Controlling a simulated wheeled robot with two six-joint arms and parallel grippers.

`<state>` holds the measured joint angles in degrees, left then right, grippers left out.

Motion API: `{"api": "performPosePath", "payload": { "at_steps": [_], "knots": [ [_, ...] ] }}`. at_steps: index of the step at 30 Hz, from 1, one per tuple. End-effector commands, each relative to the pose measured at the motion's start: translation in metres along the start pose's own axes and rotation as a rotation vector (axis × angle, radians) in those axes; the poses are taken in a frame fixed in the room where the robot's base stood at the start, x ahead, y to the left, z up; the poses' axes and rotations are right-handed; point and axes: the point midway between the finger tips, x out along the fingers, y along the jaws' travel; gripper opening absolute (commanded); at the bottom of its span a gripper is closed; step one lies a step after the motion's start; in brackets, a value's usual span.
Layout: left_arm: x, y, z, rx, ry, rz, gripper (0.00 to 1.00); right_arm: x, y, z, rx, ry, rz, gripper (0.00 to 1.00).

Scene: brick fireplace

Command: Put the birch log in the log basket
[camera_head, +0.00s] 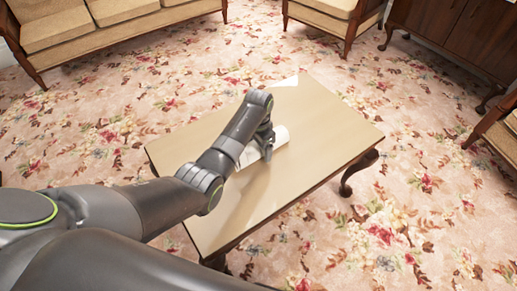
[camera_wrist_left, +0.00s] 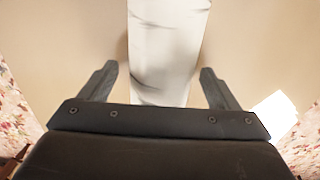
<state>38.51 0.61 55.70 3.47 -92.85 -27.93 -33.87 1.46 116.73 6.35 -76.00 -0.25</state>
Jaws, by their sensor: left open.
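The birch log (camera_head: 281,136) is white with faint dark marks and lies on the low table. My left arm hides part of it in the head view. In the left wrist view the log (camera_wrist_left: 166,45) runs between the two open fingers of my left gripper (camera_wrist_left: 159,70), with a gap on each side. My left gripper (camera_head: 267,140) is over the log in the head view. I cannot tell its exact height above the log. The log basket is not visible in either view. My right gripper is not in view.
The beige wooden table (camera_head: 330,130) has curved legs and much bare top. A flat white thing (camera_head: 287,82) is at its far edge. A cushioned sofa (camera_head: 100,25), a chair (camera_head: 330,15) and a dark cabinet (camera_head: 460,35) stand around. Flowered carpet (camera_head: 400,210) lies open at right.

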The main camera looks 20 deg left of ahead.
Motion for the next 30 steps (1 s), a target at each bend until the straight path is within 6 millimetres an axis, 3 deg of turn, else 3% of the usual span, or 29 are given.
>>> {"api": "performPosePath", "payload": {
  "at_steps": [5,20,26,30],
  "knots": [
    [0.000,0.000,0.000,0.000,0.000,0.000,0.83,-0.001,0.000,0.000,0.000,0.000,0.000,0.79],
    [-0.001,0.000,-0.001,0.000,0.001,-0.001,0.19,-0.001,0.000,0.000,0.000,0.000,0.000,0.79],
    [-0.003,0.000,-0.001,0.000,0.001,-0.001,0.18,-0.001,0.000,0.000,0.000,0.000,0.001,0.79],
    [-0.017,-0.001,-0.001,0.001,0.003,-0.002,0.18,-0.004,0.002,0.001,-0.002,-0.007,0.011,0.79]
  ]
}}
